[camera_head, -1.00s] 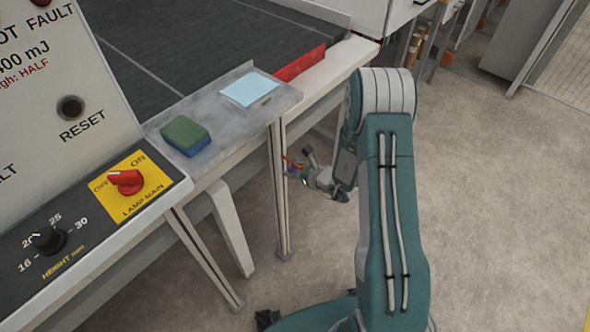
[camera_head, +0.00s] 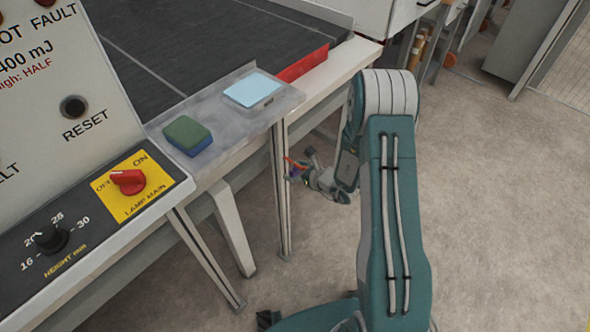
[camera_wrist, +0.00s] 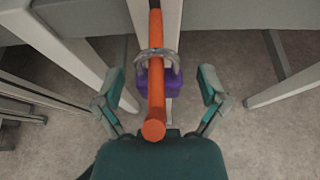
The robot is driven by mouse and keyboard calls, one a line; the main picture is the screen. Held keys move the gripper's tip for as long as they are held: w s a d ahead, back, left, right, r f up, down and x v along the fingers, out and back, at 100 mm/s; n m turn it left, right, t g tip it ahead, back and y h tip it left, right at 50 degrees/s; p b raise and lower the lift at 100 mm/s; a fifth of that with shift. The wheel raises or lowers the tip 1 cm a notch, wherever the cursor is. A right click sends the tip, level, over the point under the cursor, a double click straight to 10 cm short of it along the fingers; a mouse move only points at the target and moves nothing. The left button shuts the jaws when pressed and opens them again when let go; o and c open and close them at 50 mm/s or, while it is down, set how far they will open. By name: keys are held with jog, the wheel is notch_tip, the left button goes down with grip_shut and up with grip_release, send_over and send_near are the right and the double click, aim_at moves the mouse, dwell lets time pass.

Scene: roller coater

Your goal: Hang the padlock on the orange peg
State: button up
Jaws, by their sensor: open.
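The orange peg (camera_wrist: 155,100) runs down the middle of the wrist view, its round end toward my gripper. The padlock has a purple body (camera_wrist: 175,82) and a grey shackle (camera_wrist: 175,60). The shackle arches over the peg and the body sits below it, partly hidden by the peg. My gripper (camera_wrist: 161,76) is open, with one finger on each side of the peg and padlock, apart from both. In the head view, the peg (camera_head: 292,161) and padlock (camera_head: 295,172) show small beside the table leg, in front of my gripper (camera_head: 303,169).
A grey table (camera_head: 222,118) holds a green and blue sponge (camera_head: 188,135) and a light blue pad (camera_head: 252,90). A control panel (camera_head: 100,190) with knobs stands at the left. Table legs (camera_head: 282,200) are close to my gripper. Open floor (camera_head: 500,210) lies to the right.

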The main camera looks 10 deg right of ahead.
jog(key=s+d+f+v, duration=0.1)
jog(key=f+v, duration=0.2)
jog(key=v, duration=1.7)
jog(key=shift+f, duration=0.2)
jog(key=shift+s, duration=0.1)
dwell(0.5)
jog(key=s+a+r+n+g+y, duration=0.1)
jog(key=s+a+r+n+g, duration=0.25)
jog(key=a+r+n, duration=0.35)
jog(key=s+a+r+n+g, duration=0.2)
jog(key=a+r+n+g, duration=0.3)
jog(key=r+n, duration=0.45)
jog(key=s+d+r+n+t+h, duration=0.2)
jog(key=s+r+n+h, duration=0.6)
jog(key=r+n, duration=0.4)
jog(key=shift+s+r+t+h, duration=0.25)
jog(key=shift+t+h, duration=0.15)
jog(key=shift+t, duration=0.25)
